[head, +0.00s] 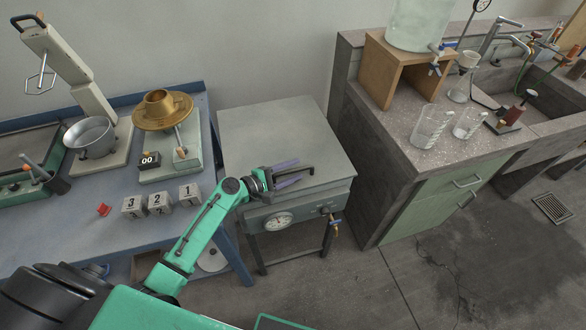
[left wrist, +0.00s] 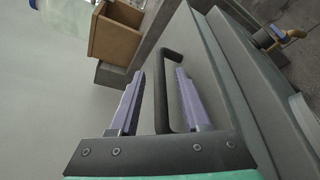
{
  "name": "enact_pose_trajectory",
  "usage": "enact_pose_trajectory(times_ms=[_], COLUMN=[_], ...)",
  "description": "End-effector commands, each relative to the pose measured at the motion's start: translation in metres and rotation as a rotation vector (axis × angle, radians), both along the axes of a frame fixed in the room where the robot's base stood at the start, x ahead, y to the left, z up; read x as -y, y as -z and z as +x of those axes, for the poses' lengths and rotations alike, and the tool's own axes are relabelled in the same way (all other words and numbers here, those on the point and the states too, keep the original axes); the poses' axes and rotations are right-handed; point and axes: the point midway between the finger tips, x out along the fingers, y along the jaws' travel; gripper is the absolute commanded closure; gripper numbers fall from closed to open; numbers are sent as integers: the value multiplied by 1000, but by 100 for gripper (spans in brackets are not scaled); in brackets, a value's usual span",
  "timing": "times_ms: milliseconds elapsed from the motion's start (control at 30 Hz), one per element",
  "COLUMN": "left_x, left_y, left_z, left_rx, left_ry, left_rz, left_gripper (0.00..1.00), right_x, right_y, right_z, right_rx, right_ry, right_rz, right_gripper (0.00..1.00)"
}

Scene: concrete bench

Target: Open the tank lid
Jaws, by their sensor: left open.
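The tank (head: 262,222) is a grey box on legs in the middle of the head view, with a dial and a small tap on its front. Its flat grey lid (head: 270,130) lies closed on top. A dark bar handle (left wrist: 165,90) stands near the lid's front edge. My left gripper (head: 297,170) is at this handle, its two purple fingers open. In the left wrist view the handle shows between the fingers (left wrist: 160,75), with gaps visible on both sides. I cannot tell whether either finger touches it. My right gripper is in neither view.
A blue bench (head: 75,215) at the left carries a pan, a brass dish on a scale and numbered blocks. A stone-topped counter (head: 440,150) at the right holds glass beakers (head: 430,125) and a wooden stand (head: 380,75). A plain wall is behind the tank.

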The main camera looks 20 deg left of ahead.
Motion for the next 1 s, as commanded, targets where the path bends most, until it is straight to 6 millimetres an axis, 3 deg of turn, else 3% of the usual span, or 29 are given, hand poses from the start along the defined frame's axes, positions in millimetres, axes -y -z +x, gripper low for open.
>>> enact_pose_trajectory(times_ms=[233, 267, 367, 1000], left_x=[2, 1, 1, 1], left_y=[1, 1, 1, 1], left_z=[2, 1, 1, 1], left_rx=[-1, -1, -1, -1], left_ry=[1, 1, 1, 1], left_rz=[0, 0, 0, -1], left_gripper=[53, 60, 99, 100], right_x=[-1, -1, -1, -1], right_y=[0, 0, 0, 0], right_z=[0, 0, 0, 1], right_rx=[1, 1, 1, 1], right_ry=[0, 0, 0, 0], right_rz=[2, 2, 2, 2], right_gripper=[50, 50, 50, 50])
